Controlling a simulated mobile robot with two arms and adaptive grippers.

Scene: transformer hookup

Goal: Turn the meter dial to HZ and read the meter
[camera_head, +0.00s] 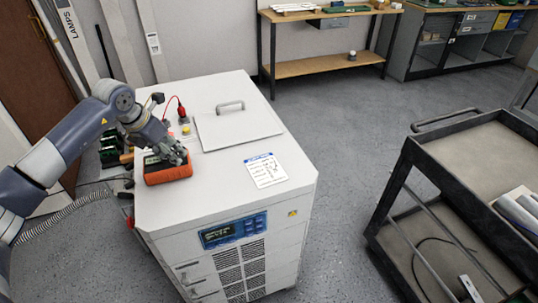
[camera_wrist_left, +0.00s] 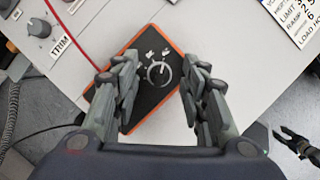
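The orange-edged meter (camera_head: 168,176) lies on the white cabinet top (camera_head: 222,170) near its left edge. In the left wrist view its dark face (camera_wrist_left: 148,103) carries a round dial (camera_wrist_left: 158,74) with pale markings around it, too small to read. My left gripper (camera_head: 178,160) is right over the meter. The display is not readable. A dark jointed part at the lower right may be my right gripper (camera_wrist_left: 300,147).
A red lead (camera_head: 181,106) stands behind the meter. A flat panel with a handle (camera_head: 237,128) and a printed card (camera_head: 265,170) lie on the cabinet. A black cart (camera_head: 470,160) stands at right. The floor between is clear.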

